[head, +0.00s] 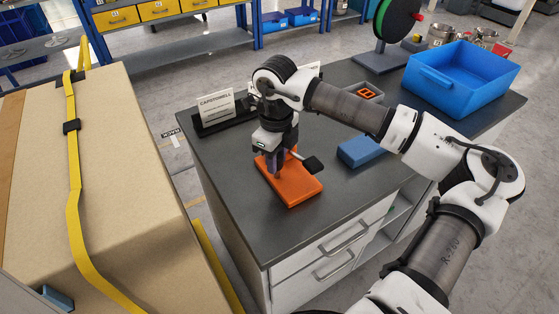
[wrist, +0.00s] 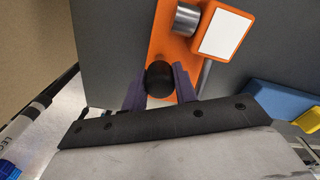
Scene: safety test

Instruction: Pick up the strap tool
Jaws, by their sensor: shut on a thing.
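The strap tool (head: 301,190) appears as a flat orange body with a lever ending in a black grip (head: 313,165), near the front left of the dark worktop. In the wrist view its orange body (wrist: 168,48) carries a metal cylinder, a white-faced block and a round black knob (wrist: 160,76). My gripper (head: 276,172) reaches down over the tool's far left part. In the wrist view its purple fingers (wrist: 160,92) are shut on the black knob from both sides. The tool looks flat at worktop level; whether it touches the top cannot be told.
A blue block (head: 360,151) lies right of the tool on the worktop (head: 235,165). A white sign (head: 217,105) stands behind, and a blue bin (head: 460,80) sits at the far right. A large strapped carton (head: 130,170) stands left, across a narrow floor gap.

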